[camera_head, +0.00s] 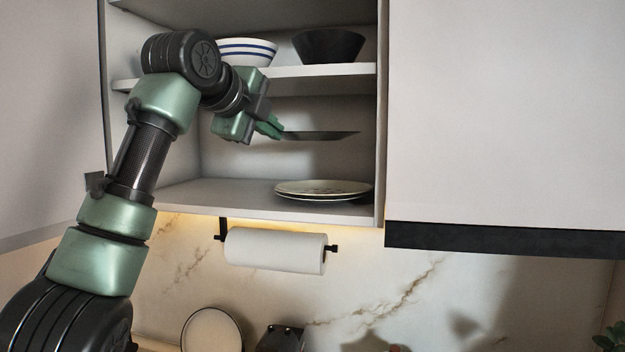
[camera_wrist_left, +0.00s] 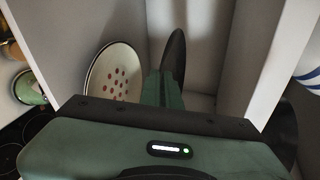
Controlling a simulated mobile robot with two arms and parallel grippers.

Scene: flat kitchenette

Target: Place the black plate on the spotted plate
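The black plate (camera_head: 322,135) is held level in the air inside the open cabinet, above the lower shelf. My left gripper (camera_head: 272,128) is shut on its left edge; in the left wrist view the gripper fingers (camera_wrist_left: 165,90) meet the dark plate (camera_wrist_left: 175,52), seen nearly edge-on. The spotted plate (camera_head: 322,188) lies on the lower shelf below the black plate, with a clear gap between them. The left wrist view shows the spotted plate (camera_wrist_left: 112,85) as cream with red dots and a dark rim. My right gripper is not in view.
The upper shelf (camera_head: 320,71) above the black plate holds a white bowl with blue stripes (camera_head: 248,50) and a black bowl (camera_head: 328,46). Cabinet walls stand on both sides. The lower shelf (camera_head: 225,196) is bare left of the spotted plate. A paper towel roll (camera_head: 275,250) hangs beneath.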

